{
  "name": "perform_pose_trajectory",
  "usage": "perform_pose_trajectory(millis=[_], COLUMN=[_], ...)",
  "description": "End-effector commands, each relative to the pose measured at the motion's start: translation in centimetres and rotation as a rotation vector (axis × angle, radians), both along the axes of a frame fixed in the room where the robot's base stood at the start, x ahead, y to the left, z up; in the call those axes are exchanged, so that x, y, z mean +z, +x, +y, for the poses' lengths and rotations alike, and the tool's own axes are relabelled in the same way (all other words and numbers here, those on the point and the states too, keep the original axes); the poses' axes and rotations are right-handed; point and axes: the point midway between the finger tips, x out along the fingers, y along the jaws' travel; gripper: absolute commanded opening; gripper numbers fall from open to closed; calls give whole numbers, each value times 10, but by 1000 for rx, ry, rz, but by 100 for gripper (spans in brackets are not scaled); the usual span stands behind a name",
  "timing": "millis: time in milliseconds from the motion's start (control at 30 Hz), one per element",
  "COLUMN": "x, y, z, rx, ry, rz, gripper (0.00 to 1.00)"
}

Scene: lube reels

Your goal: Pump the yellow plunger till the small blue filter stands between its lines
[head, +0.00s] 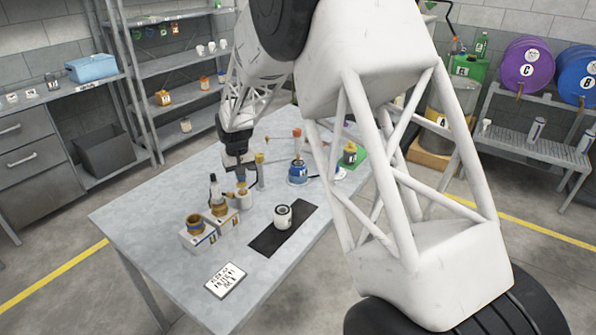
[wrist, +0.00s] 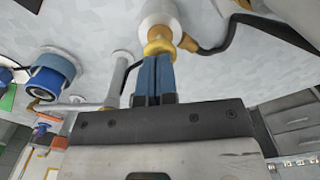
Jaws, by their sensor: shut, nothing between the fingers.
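My gripper (head: 240,180) is at the back left part of the table, over a white cylinder (wrist: 158,14) with a yellow plunger (wrist: 158,42). In the wrist view, the blue fingers (wrist: 152,72) are shut with nothing between them, their tips at the yellow plunger; I cannot tell whether they touch it. The plunger also shows just below my gripper in the head view (head: 241,189). The small blue filter (head: 298,172) stands right of my gripper on a pale round base; it is at the left in the wrist view (wrist: 50,76). Its lines are too small to make out.
A white filter (head: 283,216) stands on a black mat (head: 268,241). Boxes with brown jars (head: 198,238) stand front left of my gripper. A slim post (head: 260,172) is close to its right. A written card (head: 225,280) lies at the front. My own arm covers the table's right side.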

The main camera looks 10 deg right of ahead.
Motion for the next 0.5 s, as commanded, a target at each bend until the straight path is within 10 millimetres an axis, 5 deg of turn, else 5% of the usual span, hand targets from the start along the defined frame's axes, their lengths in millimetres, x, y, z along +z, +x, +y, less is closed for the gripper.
perform_pose_trajectory(millis=[500], x=[-15], y=[0], z=[0], rx=[0], ry=[0], rz=[0], gripper=[0])
